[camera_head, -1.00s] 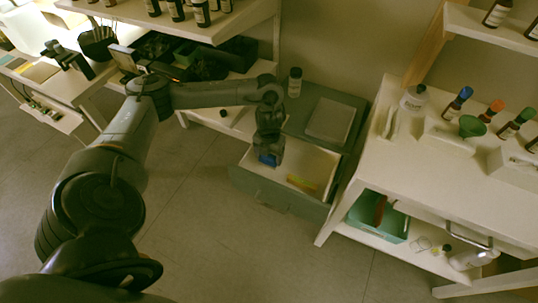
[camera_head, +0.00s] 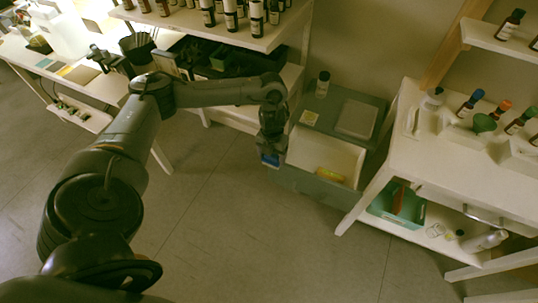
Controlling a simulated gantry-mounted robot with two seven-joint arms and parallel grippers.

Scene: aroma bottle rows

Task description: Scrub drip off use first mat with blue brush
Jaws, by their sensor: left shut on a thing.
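My left gripper (camera_head: 271,150) points down at the left edge of an open drawer (camera_head: 325,160) in the low grey-green cabinet. It is shut on a blue thing, which looks like the blue brush (camera_head: 270,159); only a small blue part shows beneath the fingers. I cannot tell which is the use first mat, and no drip can be made out. My right gripper is not in view.
A yellow item (camera_head: 330,174) lies in the drawer. A bottle shelf (camera_head: 215,33) overhangs at upper left. A white table (camera_head: 470,150) stands at right. The floor in front is clear.

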